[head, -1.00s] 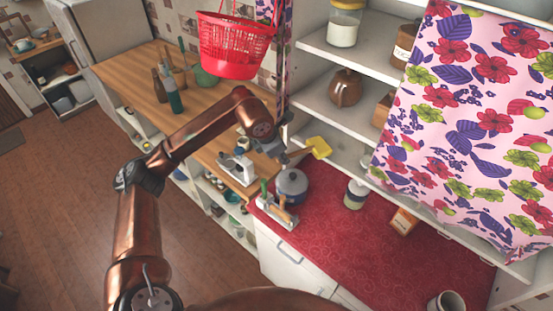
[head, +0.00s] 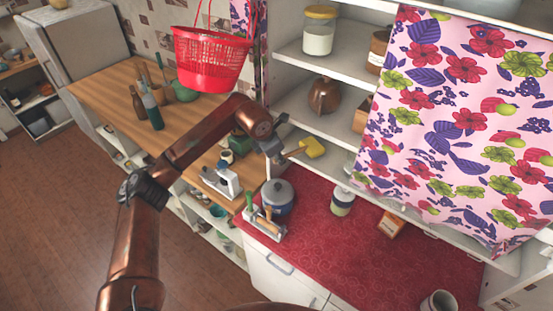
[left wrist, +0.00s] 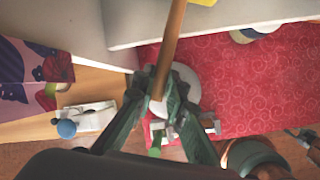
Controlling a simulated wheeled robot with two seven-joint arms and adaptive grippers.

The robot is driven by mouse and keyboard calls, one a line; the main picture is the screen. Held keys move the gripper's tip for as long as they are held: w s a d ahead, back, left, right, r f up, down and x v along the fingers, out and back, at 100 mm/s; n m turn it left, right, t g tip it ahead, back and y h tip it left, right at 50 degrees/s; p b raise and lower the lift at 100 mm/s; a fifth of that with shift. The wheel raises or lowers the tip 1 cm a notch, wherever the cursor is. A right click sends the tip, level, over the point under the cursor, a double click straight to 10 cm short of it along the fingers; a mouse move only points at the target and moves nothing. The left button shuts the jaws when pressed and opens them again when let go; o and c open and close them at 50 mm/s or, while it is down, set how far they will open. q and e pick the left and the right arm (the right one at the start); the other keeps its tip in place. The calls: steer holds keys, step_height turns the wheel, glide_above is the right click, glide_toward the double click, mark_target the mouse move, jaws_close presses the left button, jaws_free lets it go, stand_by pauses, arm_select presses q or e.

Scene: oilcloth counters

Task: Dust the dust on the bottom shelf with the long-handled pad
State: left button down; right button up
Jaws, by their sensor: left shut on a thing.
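The long-handled pad has a yellow head (head: 312,148) and a wooden handle. My left gripper (head: 277,152) is shut on the handle. In the left wrist view the handle (left wrist: 171,45) runs up from between the left fingertips (left wrist: 158,103), and only a corner of the yellow head (left wrist: 203,2) shows. The pad head is at the left front part of the bottom shelf (head: 335,164), above the red counter. I cannot tell whether it touches the shelf. No dust can be made out. The floral curtain hides the shelf's right part. My right gripper is out of view.
A brown teapot (head: 324,95) stands one shelf above. The floral curtain (head: 455,130) hangs in front at right. A grey pot (head: 278,197), a jar (head: 342,201) and a small box (head: 391,225) stand on the red counter (head: 325,245). A red basket (head: 212,60) hangs at left.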

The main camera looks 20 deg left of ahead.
arm_select(q)
steer(key=shift+f, duration=0.4)
stand_by(0.8)
steer(key=shift+s+d+b, duration=0.5)
steer(key=shift+s+d, duration=0.55)
steer(key=shift+d, duration=1.8)
steer(key=shift+w+a+b, duration=0.25)
steer(key=shift+w+a, duration=0.1)
steer(key=shift+a, duration=0.6)
steer(key=shift+w+a+b, duration=0.2)
steer(key=shift+w+a, duration=0.15)
steer(key=shift+a, duration=0.6)
steer(key=shift+w+a+b, duration=0.25)
steer(key=shift+w+a, duration=0.1)
steer(key=shift+a, duration=0.6)
steer(key=s+d, duration=0.2)
steer(key=d, duration=0.3)
steer(key=shift+d, duration=0.35)
